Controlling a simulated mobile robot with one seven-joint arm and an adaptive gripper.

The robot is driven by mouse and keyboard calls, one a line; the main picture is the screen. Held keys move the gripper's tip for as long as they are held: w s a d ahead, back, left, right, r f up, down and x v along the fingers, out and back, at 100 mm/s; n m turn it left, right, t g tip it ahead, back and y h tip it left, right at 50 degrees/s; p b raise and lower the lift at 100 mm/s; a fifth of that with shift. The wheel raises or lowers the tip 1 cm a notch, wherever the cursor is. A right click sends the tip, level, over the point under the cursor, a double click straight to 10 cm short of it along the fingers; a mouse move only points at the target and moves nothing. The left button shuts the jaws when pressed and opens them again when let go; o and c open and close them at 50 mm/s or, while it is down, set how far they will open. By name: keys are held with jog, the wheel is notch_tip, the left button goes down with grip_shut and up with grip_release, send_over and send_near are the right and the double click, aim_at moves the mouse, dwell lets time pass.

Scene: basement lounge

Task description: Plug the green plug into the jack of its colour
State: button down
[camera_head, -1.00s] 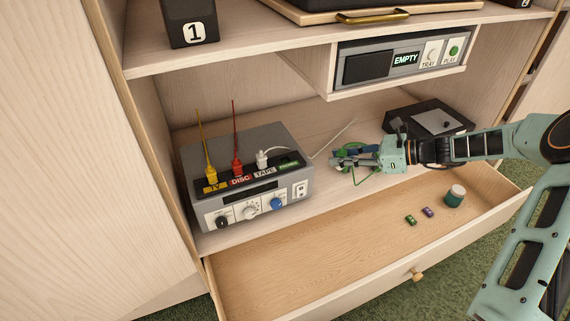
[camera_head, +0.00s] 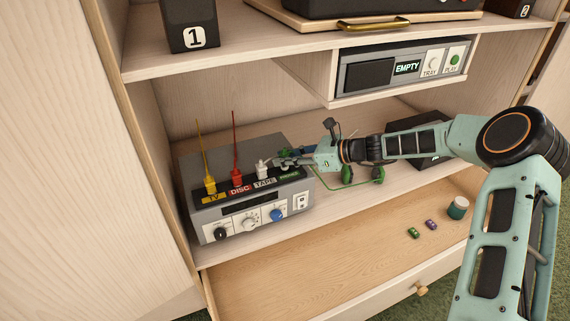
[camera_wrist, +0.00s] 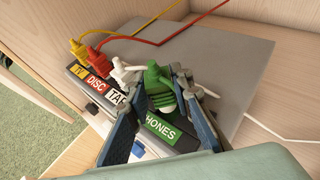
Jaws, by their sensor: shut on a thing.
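The green plug (camera_wrist: 158,88) is between the fingers of my gripper (camera_wrist: 160,80), which is shut on it. In the wrist view it is above or at the green PHONES label (camera_wrist: 162,130) of the grey box (camera_head: 228,228); I cannot tell whether it is seated, as the jack is hidden. In the head view my gripper (camera_head: 285,162) is over the right end of the box's black jack strip, hiding most of the plug. A green cord (camera_head: 335,188) runs right from there.
A yellow plug (camera_head: 210,184), a red plug (camera_head: 236,178) and a white plug (camera_head: 262,168) stand at TV, DISC and TAPE. The white one is close beside my gripper. An open drawer (camera_head: 300,275) lies in front; the EMPTY unit (camera_head: 372,76) hangs above right.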

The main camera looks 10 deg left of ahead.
jog(key=shift+d+f, duration=0.1)
jog(key=shift+f, duration=0.8)
jog(key=shift+f, duration=0.1)
jog(key=c, duration=1.7)
grip_release()
jog(key=shift+f, duration=0.1)
jog(key=shift+r, duration=0.3)
jog(key=p+v, duration=0.1)
jog(key=v, duration=1.1)
jog(key=shift+f+p, duration=0.25)
jog(key=shift+p, duration=0.15)
